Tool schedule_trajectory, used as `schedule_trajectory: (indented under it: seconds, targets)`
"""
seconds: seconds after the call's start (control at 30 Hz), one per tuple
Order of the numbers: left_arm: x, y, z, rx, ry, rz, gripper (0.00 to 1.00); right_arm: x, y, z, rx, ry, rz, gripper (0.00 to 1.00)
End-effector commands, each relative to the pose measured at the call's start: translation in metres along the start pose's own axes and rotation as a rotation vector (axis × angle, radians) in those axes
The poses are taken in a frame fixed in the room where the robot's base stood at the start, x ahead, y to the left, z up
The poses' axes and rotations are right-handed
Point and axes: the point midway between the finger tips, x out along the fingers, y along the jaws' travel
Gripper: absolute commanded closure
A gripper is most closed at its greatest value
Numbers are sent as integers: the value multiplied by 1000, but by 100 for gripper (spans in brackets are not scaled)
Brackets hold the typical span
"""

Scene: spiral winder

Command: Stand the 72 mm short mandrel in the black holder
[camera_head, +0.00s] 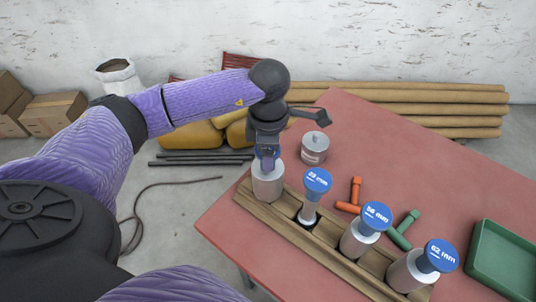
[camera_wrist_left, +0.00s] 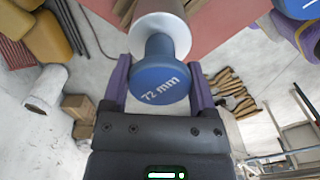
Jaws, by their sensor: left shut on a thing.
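The 72 mm mandrel is a grey cylinder (camera_head: 267,182) with a blue knob (camera_wrist_left: 160,84) marked "72 mm" in the left wrist view. It is at the left end of the wooden rack (camera_head: 347,265) in the head view; I cannot tell whether its foot touches the rack. My left gripper (camera_head: 267,160) is above it, its purple fingers shut on the blue knob (camera_wrist_left: 160,92). My right gripper is not in view. I cannot make out a separate black holder in either view.
Smaller mandrels marked 28 mm (camera_head: 309,208) and 56 mm (camera_head: 360,236), and a 62 mm one (camera_head: 408,271), stand along the rack. A grey canister (camera_head: 315,147), orange (camera_head: 353,196) and green (camera_head: 404,231) tools and a green tray (camera_head: 504,260) are on the red table (camera_head: 400,160).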

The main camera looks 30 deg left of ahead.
Motion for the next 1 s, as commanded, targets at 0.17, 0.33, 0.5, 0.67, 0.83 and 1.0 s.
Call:
schedule_trajectory:
  seconds: [0.17, 0.33, 0.5, 0.67, 0.83, 1.0]
  targets:
    - [-22, 1, 0, 1, -3, 4, 100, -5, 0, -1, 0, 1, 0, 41]
    - [-65, 1, 0, 0, -3, 5, 100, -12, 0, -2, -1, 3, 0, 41]
    - [-96, 1, 0, 0, -2, 3, 100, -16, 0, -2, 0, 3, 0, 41]
    - [-112, 0, 0, -1, -1, 2, 100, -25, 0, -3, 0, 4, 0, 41]
    - [-127, 0, 0, 0, -1, 2, 100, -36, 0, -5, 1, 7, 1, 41]
    - [-141, 0, 0, 0, -2, 2, 100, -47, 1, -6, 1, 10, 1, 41]
